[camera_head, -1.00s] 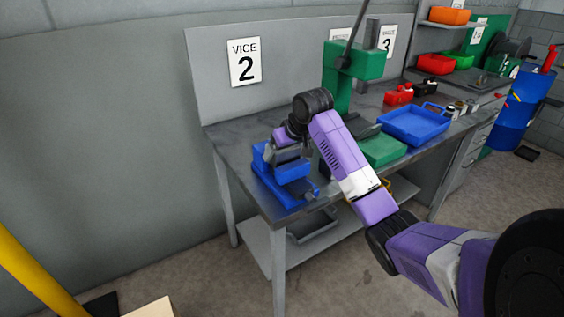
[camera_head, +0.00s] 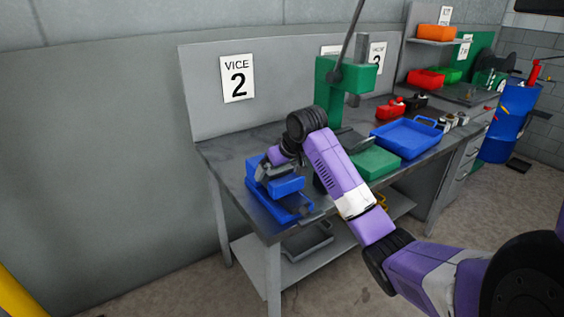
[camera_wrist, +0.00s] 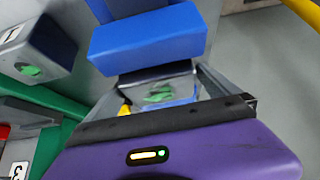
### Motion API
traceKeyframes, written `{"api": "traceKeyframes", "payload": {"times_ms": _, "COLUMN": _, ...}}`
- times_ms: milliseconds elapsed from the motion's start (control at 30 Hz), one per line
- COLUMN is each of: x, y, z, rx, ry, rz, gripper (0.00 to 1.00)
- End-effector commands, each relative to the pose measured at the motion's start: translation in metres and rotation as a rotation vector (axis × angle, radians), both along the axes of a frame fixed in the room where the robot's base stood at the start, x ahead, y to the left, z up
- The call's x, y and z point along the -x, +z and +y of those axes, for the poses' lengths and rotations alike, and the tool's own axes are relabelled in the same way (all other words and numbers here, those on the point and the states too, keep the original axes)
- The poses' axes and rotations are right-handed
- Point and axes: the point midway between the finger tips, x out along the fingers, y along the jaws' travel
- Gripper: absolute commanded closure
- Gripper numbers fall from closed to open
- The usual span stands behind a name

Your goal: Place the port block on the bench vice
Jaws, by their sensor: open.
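The blue bench vice (camera_head: 296,207) stands at the near left corner of the workbench, below the VICE 2 sign; its blue body also fills the top of the wrist view (camera_wrist: 148,38). My gripper (camera_head: 267,172) is low over the vice, partly hidden by my wrist. In the wrist view my gripper (camera_wrist: 165,76) is open, with a grey finger on the right reaching toward the blue vice. A grey piece with green patches, apparently the port block (camera_wrist: 158,93), lies between the fingers, close to the vice. Whether it touches the vice or a finger I cannot tell.
The wall with the VICE 2 sign (camera_head: 237,78) rises behind. The floor in front is clear.

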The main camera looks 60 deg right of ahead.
Motion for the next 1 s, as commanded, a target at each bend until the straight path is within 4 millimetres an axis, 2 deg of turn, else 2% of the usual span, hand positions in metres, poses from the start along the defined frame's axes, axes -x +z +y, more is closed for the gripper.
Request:
{"api": "traceKeyframes", "payload": {"times_ms": 300, "x": 0.03, "y": 0.053, "z": 0.018, "rx": 0.003, "ry": -0.001, "rz": -0.004, "gripper": 0.0}}
{"api": "traceKeyframes", "payload": {"times_ms": 500, "x": 0.044, "y": 0.078, "z": 0.027, "rx": 0.002, "ry": 0.0, "rz": -0.001, "gripper": 0.0}}
{"api": "traceKeyframes", "payload": {"times_ms": 700, "x": 0.051, "y": 0.088, "z": 0.031, "rx": 0.0, "ry": 0.0, "rz": 0.0, "gripper": 0.0}}
{"api": "traceKeyframes", "payload": {"times_ms": 1000, "x": 0.051, "y": 0.089, "z": 0.031, "rx": 0.0, "ry": 0.0, "rz": 0.0, "gripper": 0.0}}
